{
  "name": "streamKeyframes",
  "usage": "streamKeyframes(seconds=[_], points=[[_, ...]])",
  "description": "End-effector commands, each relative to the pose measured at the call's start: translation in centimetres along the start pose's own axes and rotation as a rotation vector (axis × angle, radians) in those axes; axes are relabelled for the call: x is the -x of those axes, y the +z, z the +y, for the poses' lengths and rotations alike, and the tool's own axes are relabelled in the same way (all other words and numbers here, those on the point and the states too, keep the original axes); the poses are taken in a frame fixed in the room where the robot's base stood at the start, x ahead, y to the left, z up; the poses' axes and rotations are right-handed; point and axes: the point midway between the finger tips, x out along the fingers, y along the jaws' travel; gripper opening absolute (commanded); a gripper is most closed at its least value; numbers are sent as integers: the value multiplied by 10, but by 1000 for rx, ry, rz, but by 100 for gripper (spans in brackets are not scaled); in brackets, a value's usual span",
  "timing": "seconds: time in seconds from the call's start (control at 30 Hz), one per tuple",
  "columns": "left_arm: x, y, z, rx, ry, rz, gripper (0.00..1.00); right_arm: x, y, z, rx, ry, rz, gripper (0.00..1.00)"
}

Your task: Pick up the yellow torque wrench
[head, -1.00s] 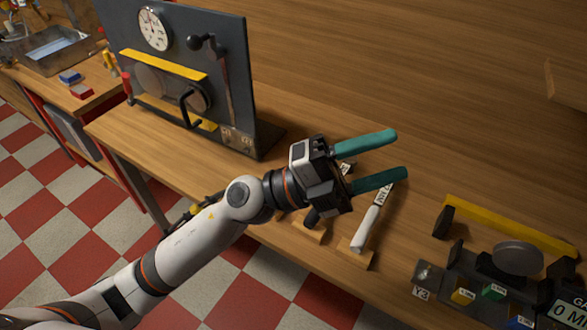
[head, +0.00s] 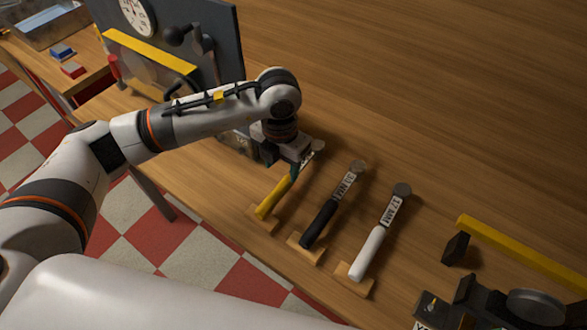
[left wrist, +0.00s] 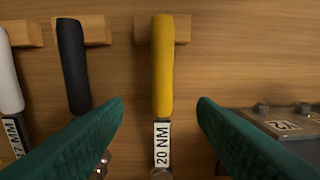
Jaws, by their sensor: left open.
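The yellow torque wrench (head: 275,196) lies on the bench with its handle on a small wooden rest, leftmost of three wrenches. In the left wrist view the yellow wrench (left wrist: 162,68) is upright in the picture, with a "20 NM" label below its handle. My left gripper (head: 294,171) is over the label end of it, partly hidden by my own arm. In the left wrist view its two green fingers (left wrist: 160,108) are open, one on each side of the wrench, with gaps on both sides. My right gripper does not show.
A black wrench (head: 319,226) and a white wrench (head: 369,252) lie to the right on their own rests. A dark upright panel (head: 222,50) with a gauge stands behind my arm. A fixture with a yellow bar (head: 520,250) is at the right. The bench behind is clear.

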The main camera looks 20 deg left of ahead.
Motion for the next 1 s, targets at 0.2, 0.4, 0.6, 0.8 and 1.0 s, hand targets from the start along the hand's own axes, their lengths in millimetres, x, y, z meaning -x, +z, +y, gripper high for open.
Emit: streamKeyframes(seconds=[0.2, 0.4, 0.6, 0.8, 1.0], points=[[-28, 0, 0, -1, 2, -1, 52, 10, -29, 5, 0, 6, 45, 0], [-44, 0, -1, 0, 3, -3, 52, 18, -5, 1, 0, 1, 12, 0], [-74, -1, -2, -1, 4, -2, 52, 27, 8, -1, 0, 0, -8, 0], [-84, -2, -2, -2, 4, 1, 52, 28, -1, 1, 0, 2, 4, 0], [-83, -2, -2, -2, 4, 1, 42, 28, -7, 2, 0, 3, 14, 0]])
